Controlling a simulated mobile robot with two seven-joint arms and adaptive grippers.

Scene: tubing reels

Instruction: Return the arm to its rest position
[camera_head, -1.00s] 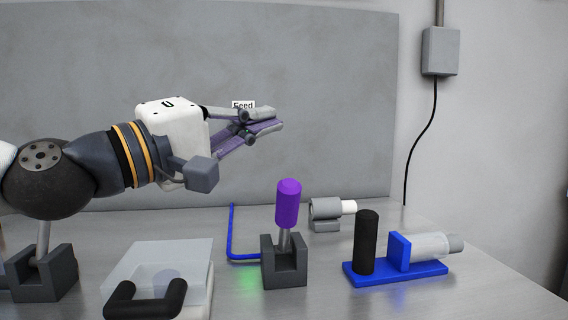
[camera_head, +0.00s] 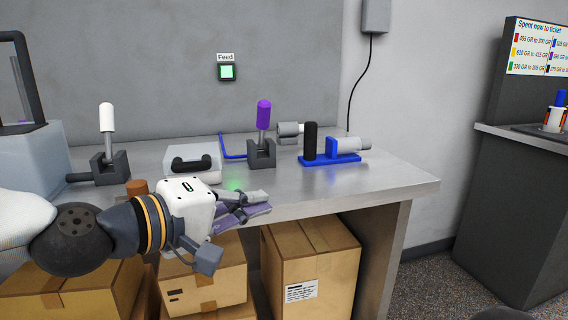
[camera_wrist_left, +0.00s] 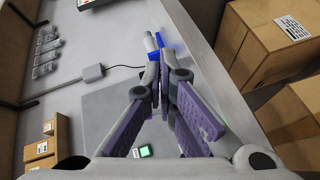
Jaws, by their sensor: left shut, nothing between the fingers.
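My left gripper (camera_head: 262,203) is shut and empty. In the head view it is in front of the metal bench (camera_head: 400,182), near its front edge and above the cardboard boxes. In the left wrist view the closed fingers (camera_wrist_left: 166,75) point along the bench, with nothing between them. My left arm comes in from the left edge. My right gripper is not in view.
A green-lit Feed button (camera_head: 227,72) is on the back panel. Cardboard boxes (camera_head: 325,262) stand below. A dark cabinet (camera_head: 520,210) stands right.

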